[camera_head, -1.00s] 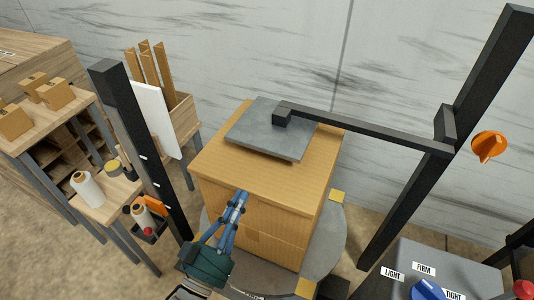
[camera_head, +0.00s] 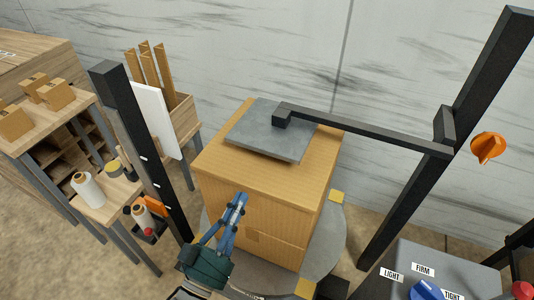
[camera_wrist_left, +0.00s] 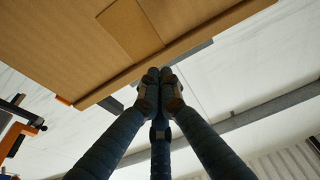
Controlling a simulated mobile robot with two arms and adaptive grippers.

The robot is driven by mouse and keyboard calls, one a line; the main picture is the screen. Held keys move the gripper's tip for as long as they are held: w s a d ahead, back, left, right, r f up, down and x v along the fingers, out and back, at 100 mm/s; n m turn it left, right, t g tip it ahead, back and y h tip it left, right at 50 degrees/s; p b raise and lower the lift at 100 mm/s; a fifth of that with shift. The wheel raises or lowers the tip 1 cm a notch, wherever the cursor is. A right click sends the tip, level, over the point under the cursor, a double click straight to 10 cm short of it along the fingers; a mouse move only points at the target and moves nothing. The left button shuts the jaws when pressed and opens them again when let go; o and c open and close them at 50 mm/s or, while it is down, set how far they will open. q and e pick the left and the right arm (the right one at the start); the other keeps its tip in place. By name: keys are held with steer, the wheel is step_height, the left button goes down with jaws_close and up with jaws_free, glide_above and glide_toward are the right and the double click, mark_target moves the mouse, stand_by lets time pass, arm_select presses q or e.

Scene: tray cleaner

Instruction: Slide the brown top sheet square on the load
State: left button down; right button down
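The brown top sheet (camera_head: 222,168) lies flat on top of the brown box load (camera_head: 275,230). Its edges lie close to the load's sides; I cannot tell how far off square it is. A grey plate (camera_head: 263,133) on a black arm rests on or just above its rear part. My left gripper (camera_head: 241,197) is at the load's front face, just below the sheet's front edge. In the left wrist view its fingertips (camera_wrist_left: 160,77) are together with nothing visible between them, close to the brown load (camera_wrist_left: 70,45). My right gripper is not in view.
The load stands on a round grey turntable (camera_head: 337,225) with yellow marks. Black posts stand left (camera_head: 140,130) and right (camera_head: 440,150). A control box (camera_head: 400,270) with knobs is at lower right. A side table (camera_head: 107,192) with film rolls is at left.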

arm_select(q)
steer(key=s+a+p, duration=0.2)
steer(key=s+a, duration=0.1)
steer(key=s, duration=0.6)
steer(key=shift+s+a, duration=0.3)
steer(key=shift+s, duration=0.1)
steer(key=s+a+f+g+y, duration=0.1)
steer(key=a+f+g, duration=0.15)
steer(key=f, duration=0.85)
steer(key=s+a+f+n+g+y, duration=0.1)
steer(key=f+g+y, duration=0.15)
steer(key=f, duration=0.95)
steer(key=s+a+f+g+y, duration=0.15)
steer(key=f+g, duration=0.25)
steer(key=f, duration=0.7)
steer(key=s+a+f+g, duration=0.1)
steer(key=s+f+g, duration=0.2)
steer(key=s+f, duration=0.4)
steer(key=s+a+f+g+y, duration=0.1)
steer(key=s+a+f+g, duration=0.1)
steer(key=s+f, duration=0.5)
steer(key=s+a+f+g+y, duration=0.1)
steer(key=s+a+f+g, duration=0.1)
steer(key=s+f+g, duration=0.2)
steer(key=s+f, duration=0.3)
steer(key=s, duration=0.3)
steer(key=shift+a+f+n+g, duration=0.25)
steer(key=shift+f+n+g, duration=0.05)
